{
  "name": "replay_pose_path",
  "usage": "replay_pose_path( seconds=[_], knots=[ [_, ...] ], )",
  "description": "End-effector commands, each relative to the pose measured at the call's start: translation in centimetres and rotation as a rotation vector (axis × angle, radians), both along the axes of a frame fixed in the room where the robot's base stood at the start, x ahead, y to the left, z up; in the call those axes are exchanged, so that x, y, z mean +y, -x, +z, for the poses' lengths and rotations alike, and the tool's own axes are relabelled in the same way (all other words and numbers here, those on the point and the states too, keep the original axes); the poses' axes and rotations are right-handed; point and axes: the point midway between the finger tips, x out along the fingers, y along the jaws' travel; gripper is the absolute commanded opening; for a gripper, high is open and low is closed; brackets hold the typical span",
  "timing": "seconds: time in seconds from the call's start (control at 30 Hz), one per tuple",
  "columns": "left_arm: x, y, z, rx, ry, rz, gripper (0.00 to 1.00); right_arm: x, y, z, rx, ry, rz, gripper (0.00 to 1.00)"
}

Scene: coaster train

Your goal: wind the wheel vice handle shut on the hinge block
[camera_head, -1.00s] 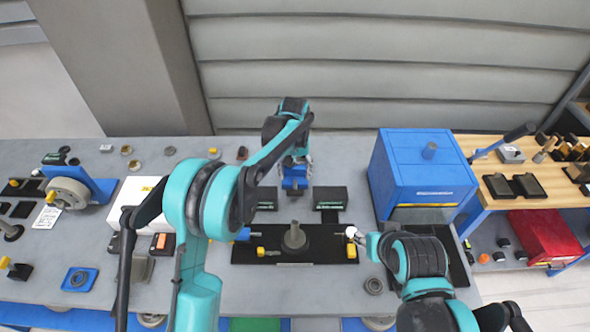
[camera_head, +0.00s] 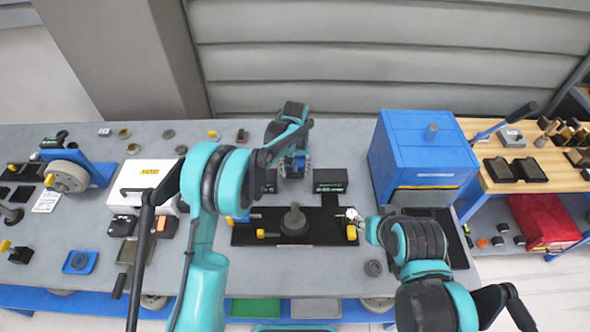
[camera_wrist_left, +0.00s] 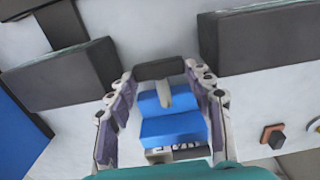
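My left gripper (camera_head: 295,166) is over a small blue device at the back middle of the bench. In the left wrist view, the gripper (camera_wrist_left: 165,112) is open, with one finger on each side of this blue block (camera_wrist_left: 172,131), which looks like the vice. A dark crossbar (camera_wrist_left: 159,69) on a grey shaft (camera_wrist_left: 164,95), likely its handle, lies between the fingers. I cannot tell whether the fingers touch it. I cannot make out the hinge block. My right gripper (camera_head: 352,215) is small at the right end of a black plate; its opening is unclear.
Dark blocks stand on both sides of the blue device, one at its right (camera_head: 330,181). The black plate (camera_head: 272,238) in front bears a grey post (camera_head: 294,220) and yellow knobs. A blue cabinet (camera_head: 422,160) stands right. A blue stand with a grey wheel (camera_head: 68,177) is far left.

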Motion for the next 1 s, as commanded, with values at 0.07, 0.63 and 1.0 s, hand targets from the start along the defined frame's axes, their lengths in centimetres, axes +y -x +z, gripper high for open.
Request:
replay_pose_path(
  seconds=[0.07, 0.63, 1.0],
  knots=[
    [0.00, 0.01, 0.00, 0.000, 0.000, 0.000, 0.23, 0.00, 0.00, 0.00, 0.000, 0.000, 0.000, 0.40],
    [-0.30, 0.02, -0.02, 0.001, -0.125, 0.001, 0.23, 0.00, 0.00, -0.48, 0.000, 0.000, 0.000, 0.40],
    [-0.30, 0.01, 0.04, 0.000, -0.124, 0.000, 0.60, 0.00, 0.00, -0.48, 0.000, 0.000, 0.000, 0.40]
  ],
)
